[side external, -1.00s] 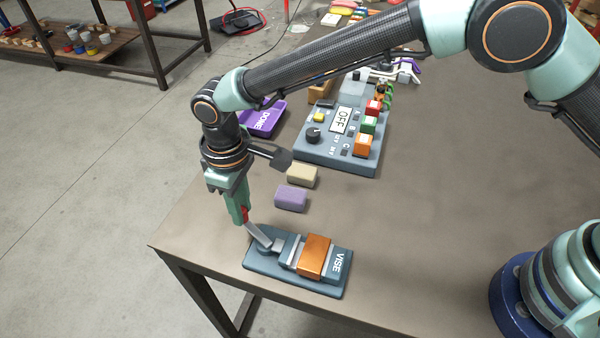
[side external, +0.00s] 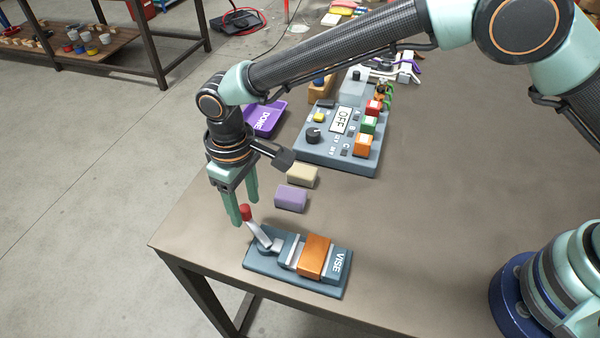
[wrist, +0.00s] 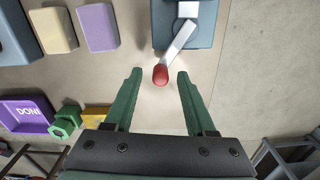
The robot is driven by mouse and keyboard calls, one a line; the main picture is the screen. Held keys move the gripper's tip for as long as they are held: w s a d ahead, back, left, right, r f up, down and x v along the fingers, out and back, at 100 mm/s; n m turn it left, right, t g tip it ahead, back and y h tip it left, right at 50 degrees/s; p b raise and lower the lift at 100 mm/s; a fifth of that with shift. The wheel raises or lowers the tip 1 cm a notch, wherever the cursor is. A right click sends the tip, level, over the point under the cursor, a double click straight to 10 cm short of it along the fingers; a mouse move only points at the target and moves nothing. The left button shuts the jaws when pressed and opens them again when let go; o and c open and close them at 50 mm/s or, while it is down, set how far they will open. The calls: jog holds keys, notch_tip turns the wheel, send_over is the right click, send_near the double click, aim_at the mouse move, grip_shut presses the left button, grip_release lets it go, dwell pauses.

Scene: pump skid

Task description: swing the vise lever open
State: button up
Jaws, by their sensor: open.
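The vise (side external: 259,265) is a blue-grey plate marked VISE near the table's front corner, with an orange block (side external: 314,256) between its jaws. Its lever (side external: 258,234) is a grey bar with a red knob (side external: 246,212), tilted up and to the left in the side view. My gripper (side external: 246,212) is open, its green fingers pointing down just above and around the knob's height. In the wrist view the red knob (wrist: 160,75) sits between and just beyond the fingertips (wrist: 158,73), with no finger visibly touching it. The lever (wrist: 180,40) runs from it to the vise (wrist: 203,30).
A purple block (side external: 291,198) and a beige block (side external: 302,176) lie behind the vise. A control panel (side external: 312,152) reading OFF and a purple DONE tray (side external: 266,120) stand farther back. The table's edge is close on the left; the table right of the blocks is clear.

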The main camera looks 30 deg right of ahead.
aim_at(247, 206)
notch_tip(247, 206, up, 12)
dwell(0.4)
jog(key=shift+f, duration=0.1)
jog(key=d+r+m+t, duration=0.1)
jog(key=d+r, duration=0.2)
jog(key=d, duration=0.4)
jog(key=w+d+r+m+t+y, duration=0.1)
jog(key=d+r, duration=0.3)
jog(key=d, duration=0.3)
jog(key=d+r+m+t, duration=0.1)
jog(key=d+r+m, duration=0.15)
jog(key=d, duration=0.45)
jog(key=s+d+m+t, duration=0.1)
jog(key=s+d, duration=0.4)
jog(key=d, duration=0.3)
jog(key=s+d+f+m+t+h, duration=0.1)
jog(key=s+d+m, duration=0.1)
jog(key=s+d, duration=0.3)
jog(key=d, duration=0.3)
jog(key=shift+d+f+t, duration=0.15)
jog(key=shift+t, duration=0.15)
